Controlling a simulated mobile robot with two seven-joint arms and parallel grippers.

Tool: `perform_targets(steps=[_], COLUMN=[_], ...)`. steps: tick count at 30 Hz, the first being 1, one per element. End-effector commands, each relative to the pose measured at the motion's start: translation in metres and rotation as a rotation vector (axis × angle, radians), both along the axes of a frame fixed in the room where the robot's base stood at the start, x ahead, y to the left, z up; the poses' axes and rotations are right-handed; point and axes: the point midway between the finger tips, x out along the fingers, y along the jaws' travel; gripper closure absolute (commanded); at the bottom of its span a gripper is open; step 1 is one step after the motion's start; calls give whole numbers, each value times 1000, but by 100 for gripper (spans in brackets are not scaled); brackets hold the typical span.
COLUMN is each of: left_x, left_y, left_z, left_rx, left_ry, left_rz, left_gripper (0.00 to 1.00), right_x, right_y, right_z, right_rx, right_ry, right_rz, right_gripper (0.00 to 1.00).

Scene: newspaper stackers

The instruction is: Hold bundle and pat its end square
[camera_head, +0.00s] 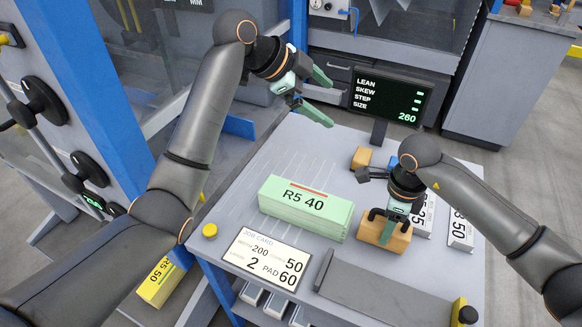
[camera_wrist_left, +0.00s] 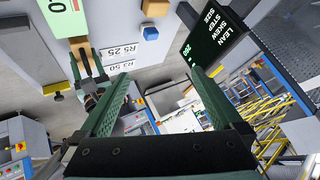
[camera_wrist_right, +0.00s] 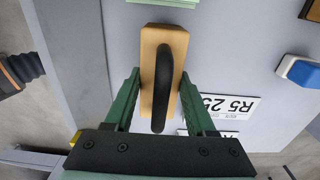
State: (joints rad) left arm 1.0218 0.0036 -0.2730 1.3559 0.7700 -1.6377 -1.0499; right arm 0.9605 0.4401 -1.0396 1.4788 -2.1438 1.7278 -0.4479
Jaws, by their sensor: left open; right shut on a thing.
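The bundle (camera_head: 306,207) is a pale green stack marked R5 40, lying flat on the table. Its edge shows at the top of the right wrist view (camera_wrist_right: 190,3). My left gripper (camera_head: 325,97) is open and empty, raised beyond the bundle's far side. The bundle's far side is hidden in the head view.
A screen (camera_head: 389,98) reading 260 stands at the table's back edge. A wooden block (camera_head: 361,157) and a blue-topped block lie behind. A job card (camera_head: 265,258) lies in front, a grey bar (camera_head: 380,298) at front right.

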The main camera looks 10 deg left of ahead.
Motion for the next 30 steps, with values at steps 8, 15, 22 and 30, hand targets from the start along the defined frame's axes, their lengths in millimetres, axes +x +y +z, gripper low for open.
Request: perform_targets(steps=[8,15,22,30], left_x=[-70,-63,-62,-67], left_y=[10,37,50,37], left_z=[-117,-131,-140,-173], left_rx=[282,336,341,341], left_ry=[300,351,388,394], left_rz=[-276,-317,-319,-320], left_gripper=[0,0,0,0], right_x=[0,0,0,0], right_y=[0,0,0,0], right_z=[1,1,1,1], right_rx=[1,1,1,1], right_ry=[-1,-1,-1,-1], right_rz=[0,0,0,0], right_gripper=[100,100,100,100])
